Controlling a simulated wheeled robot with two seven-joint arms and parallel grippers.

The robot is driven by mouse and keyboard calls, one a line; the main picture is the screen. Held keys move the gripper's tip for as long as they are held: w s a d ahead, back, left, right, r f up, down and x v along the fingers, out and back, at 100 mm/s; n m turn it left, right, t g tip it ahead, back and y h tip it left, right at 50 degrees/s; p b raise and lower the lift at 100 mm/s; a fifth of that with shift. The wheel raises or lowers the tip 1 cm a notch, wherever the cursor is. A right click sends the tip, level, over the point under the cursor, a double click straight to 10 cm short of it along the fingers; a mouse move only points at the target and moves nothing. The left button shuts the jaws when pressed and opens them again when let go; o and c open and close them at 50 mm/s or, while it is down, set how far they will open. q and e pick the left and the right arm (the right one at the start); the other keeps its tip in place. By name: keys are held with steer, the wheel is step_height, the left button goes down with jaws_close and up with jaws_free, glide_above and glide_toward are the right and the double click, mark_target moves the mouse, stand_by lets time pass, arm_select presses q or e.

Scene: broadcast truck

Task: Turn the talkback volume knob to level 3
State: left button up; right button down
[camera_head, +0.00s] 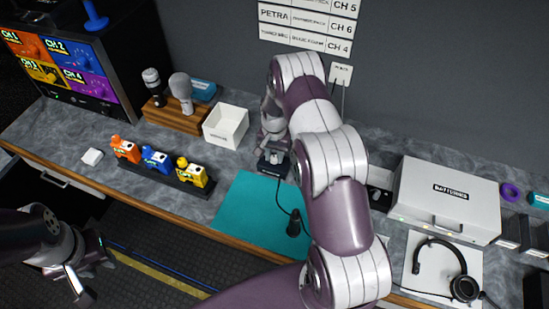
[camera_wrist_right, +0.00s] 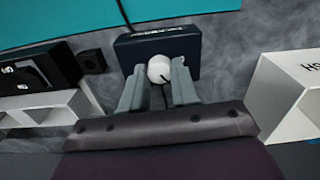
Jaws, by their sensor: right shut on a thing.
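The talkback unit is a small dark blue box (camera_head: 272,168) on the counter behind the teal mat. In the right wrist view the box (camera_wrist_right: 188,45) has a round white knob (camera_wrist_right: 160,68) on it. My right gripper (camera_wrist_right: 158,80) is shut on the knob, one finger on each side. In the head view my right gripper (camera_head: 274,148) is over the box, and the knob is hidden. The knob's level markings cannot be read. My left gripper (camera_head: 84,276) is apart from the counter at the lower left, its fingers spread and empty.
A white open box (camera_head: 226,125) stands close left of the talkback unit. A teal mat (camera_head: 245,212) lies in front, with a black microphone (camera_head: 293,224) on a cable. A white battery case (camera_head: 445,197) and a headset (camera_head: 440,262) are at the right.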

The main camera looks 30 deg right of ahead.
steer(key=m+b, duration=0.1)
steer(key=m, duration=0.2)
steer(key=shift+f+m+b, duration=0.15)
steer(key=shift+m+b, duration=0.15)
steer(key=shift+b, duration=0.1)
steer(key=shift+m+b, duration=0.65)
steer(key=shift+m, duration=1.05)
steer(key=c, duration=0.8)
jaws_free()
steer(key=shift+c, duration=0.2)
steer(key=shift+a+r, duration=0.1)
steer(key=shift+r, duration=0.1)
